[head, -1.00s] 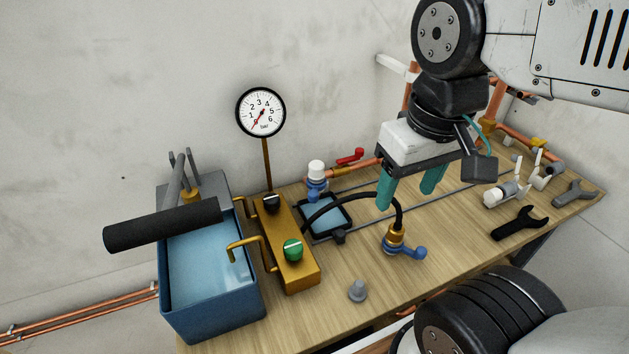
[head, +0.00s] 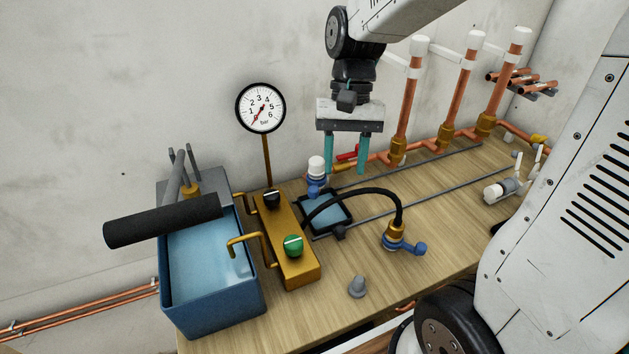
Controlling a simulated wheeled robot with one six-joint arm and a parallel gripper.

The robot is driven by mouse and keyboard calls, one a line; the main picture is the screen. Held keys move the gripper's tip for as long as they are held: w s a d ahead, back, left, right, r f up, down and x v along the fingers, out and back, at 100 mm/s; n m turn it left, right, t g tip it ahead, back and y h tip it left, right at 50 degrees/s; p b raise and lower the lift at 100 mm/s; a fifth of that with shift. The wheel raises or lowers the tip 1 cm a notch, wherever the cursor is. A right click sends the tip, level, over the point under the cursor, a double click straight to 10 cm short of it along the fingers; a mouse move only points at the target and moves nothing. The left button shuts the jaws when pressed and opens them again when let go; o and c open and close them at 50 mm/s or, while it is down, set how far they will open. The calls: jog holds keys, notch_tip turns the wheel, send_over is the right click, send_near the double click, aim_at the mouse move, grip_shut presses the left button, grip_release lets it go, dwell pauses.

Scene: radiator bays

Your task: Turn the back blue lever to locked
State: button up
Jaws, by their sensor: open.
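The back blue lever (head: 314,191) sits low on a fitting with a white cap (head: 316,164), just behind the small black-rimmed tray. It is small here, and I cannot tell its exact angle. My gripper (head: 346,171) points down with its two teal fingers apart and empty. In the picture it is just right of the white-capped fitting, and its fingers overlap the red lever (head: 347,154) behind. I cannot tell its exact height above the bench. A second blue lever (head: 419,248) is on the front brass fitting, pointing right.
A black hose (head: 375,191) arches from the brass pump block (head: 290,265) to the front fitting. The blue water tank (head: 215,305) stands left, with a pressure gauge (head: 261,108) behind. Copper risers (head: 408,105) stand right of my gripper. A grey plug (head: 357,287) lies in front.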

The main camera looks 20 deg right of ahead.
aim_at(314, 188)
jog(key=w+a+f+m+y, duration=0.1)
jog(key=w+a+m, duration=0.1)
jog(key=w+m, duration=0.4)
jog(key=shift+n, duration=0.6)
jog(key=x, duration=0.5)
jog(key=w+x, duration=0.1)
jog(key=x, duration=0.1)
jog(key=shift+s+a+f, duration=0.1)
jog(key=shift+s+f, duration=0.05)
jog(key=shift+f, duration=0.25)
grip_shut()
